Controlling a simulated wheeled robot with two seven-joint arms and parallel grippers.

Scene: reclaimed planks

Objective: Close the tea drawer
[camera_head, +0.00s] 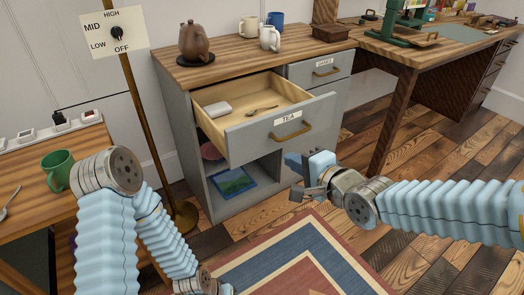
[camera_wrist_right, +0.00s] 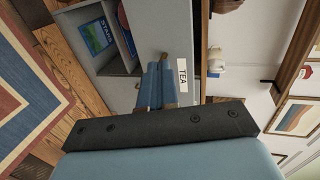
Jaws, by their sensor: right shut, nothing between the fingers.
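The tea drawer (camera_head: 285,128) is pulled out of the grey cabinet, its front standing well forward of the frame. Its front has a white TEA label and a brass handle (camera_head: 291,131). Inside lie a small white box (camera_head: 218,107) and a dark spoon (camera_head: 262,110). My right gripper (camera_head: 296,163) is shut and empty, low and in front of the drawer front. In the right wrist view its fingers (camera_wrist_right: 160,78) point toward the drawer front beside the TEA label (camera_wrist_right: 182,77); I cannot tell whether they touch it. My left arm shows, but its gripper is out of view.
A second, shut drawer (camera_head: 320,68) sits right of the tea drawer. A teapot (camera_head: 195,42) and mugs stand on the cabinet top. The lower shelf holds a blue picture book (camera_head: 233,182). A brass pole (camera_head: 150,130) stands left. A patterned rug (camera_head: 290,262) covers the floor in front.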

